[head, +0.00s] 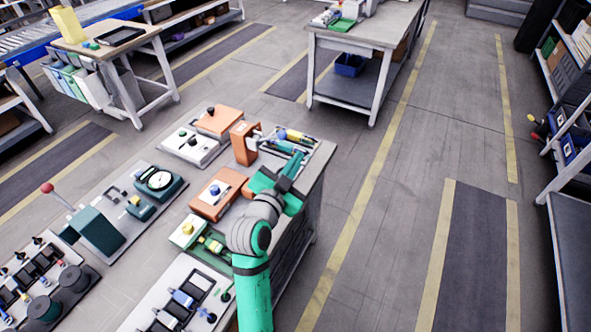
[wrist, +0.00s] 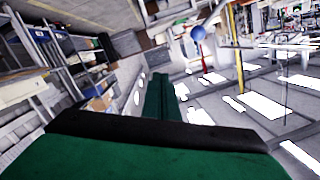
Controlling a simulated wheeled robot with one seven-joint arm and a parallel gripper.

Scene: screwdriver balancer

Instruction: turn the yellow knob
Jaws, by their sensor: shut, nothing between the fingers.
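Several yellow parts show in the head view, and I cannot tell for sure which is the task's knob. One yellow knob (head: 187,228) stands on a pale box at the near side of the bench. My gripper (head: 287,150) is shut and empty above the bench's far right part. Its green fingers (wrist: 161,97) also show together in the wrist view, where no yellow knob can be made out near them.
An orange box (head: 244,143) stands just left of my gripper. Another orange box (head: 216,196) with a blue knob lies nearer. Panels with a dial (head: 159,180) and a red-ball lever (head: 48,188) fill the left. The floor right of the bench is clear.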

